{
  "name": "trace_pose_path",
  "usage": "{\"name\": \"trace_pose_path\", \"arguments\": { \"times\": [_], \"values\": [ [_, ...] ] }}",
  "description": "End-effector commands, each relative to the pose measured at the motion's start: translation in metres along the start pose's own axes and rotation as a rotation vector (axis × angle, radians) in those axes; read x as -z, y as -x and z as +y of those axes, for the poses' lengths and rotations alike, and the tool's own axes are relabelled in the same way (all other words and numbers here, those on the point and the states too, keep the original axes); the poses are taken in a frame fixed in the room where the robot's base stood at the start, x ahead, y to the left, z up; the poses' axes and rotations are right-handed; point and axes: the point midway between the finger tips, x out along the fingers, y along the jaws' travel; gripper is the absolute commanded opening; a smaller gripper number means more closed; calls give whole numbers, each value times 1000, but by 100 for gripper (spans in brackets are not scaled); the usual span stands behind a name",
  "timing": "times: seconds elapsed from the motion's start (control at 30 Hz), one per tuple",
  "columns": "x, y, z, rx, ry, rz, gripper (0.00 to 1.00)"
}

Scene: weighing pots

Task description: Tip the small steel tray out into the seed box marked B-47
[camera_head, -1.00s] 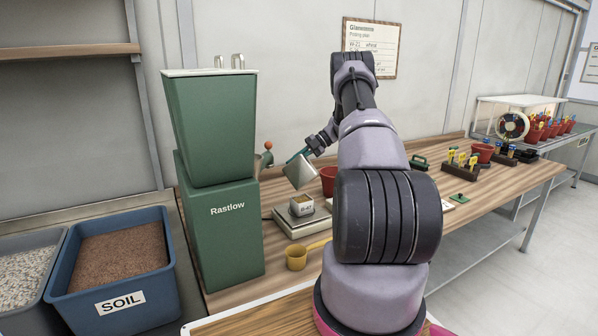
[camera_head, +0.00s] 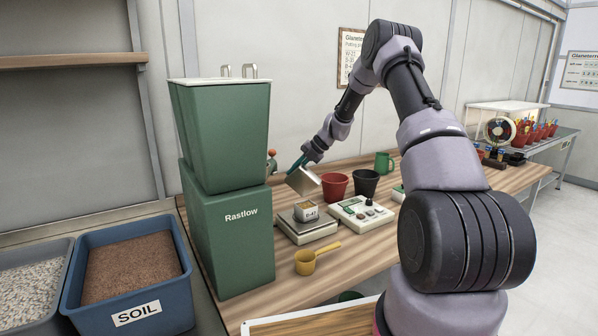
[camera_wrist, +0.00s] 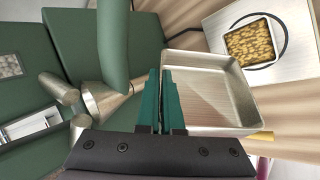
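The small steel tray (camera_head: 304,181) is held tilted in the air, above and close to the seed box marked B-47 (camera_head: 308,216). In the wrist view the tray (camera_wrist: 205,95) shows bare metal inside, with no seeds visible. My gripper (camera_head: 298,163) is shut on the tray's wall; its teal fingers also show in the wrist view (camera_wrist: 161,95). The seed box sits upright on a scale (camera_head: 308,231). In the wrist view the seed box (camera_wrist: 256,43) holds yellow-brown seeds.
The green Rastlow hopper (camera_head: 232,190) stands close left of the tray. A yellow scoop (camera_head: 306,262) lies in front of the scale. A white panel device (camera_head: 362,215), red pot (camera_head: 335,186), dark pot (camera_head: 366,182) and green mug (camera_head: 384,163) stand to the right.

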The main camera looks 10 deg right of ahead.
Motion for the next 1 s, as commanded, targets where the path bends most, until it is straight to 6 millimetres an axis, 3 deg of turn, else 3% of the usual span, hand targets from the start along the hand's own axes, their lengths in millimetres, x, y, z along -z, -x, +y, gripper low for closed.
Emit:
{"name": "trace_pose_path", "arguments": {
  "times": [0.33, 1.0],
  "values": [
    [29, -1, 6, 80, 185, -204, 0],
    [58, -15, 7, 206, 500, -536, 0]
  ]
}}
